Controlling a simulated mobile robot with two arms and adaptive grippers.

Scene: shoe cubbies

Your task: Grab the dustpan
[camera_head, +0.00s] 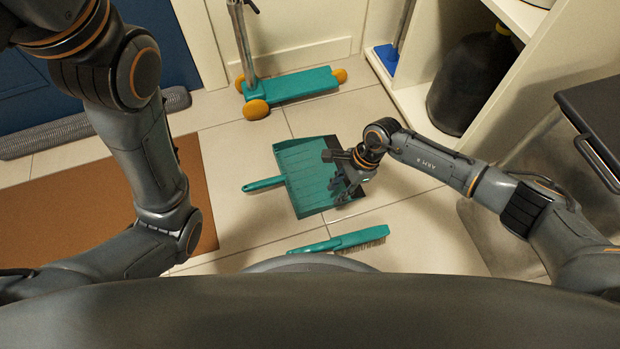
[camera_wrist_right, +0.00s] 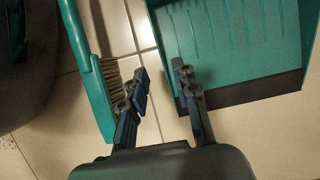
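The teal dustpan (camera_head: 300,165) lies on the tiled floor in the middle of the head view, its handle (camera_head: 264,185) pointing left. My right gripper (camera_head: 343,180) is over its right side and hides part of it. In the right wrist view, the gripper's fingers (camera_wrist_right: 163,80) are apart with nothing held between them. One finger overlaps the side edge of the dustpan (camera_wrist_right: 235,45), and the other is over the tile. I cannot tell whether they touch the pan. My left arm shows at the left, but its gripper is out of view.
A teal hand brush (camera_head: 342,242) lies on the floor near the dustpan. A teal scooter (camera_head: 300,85) with orange wheels stands behind. A brown mat (camera_head: 60,205) lies left.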

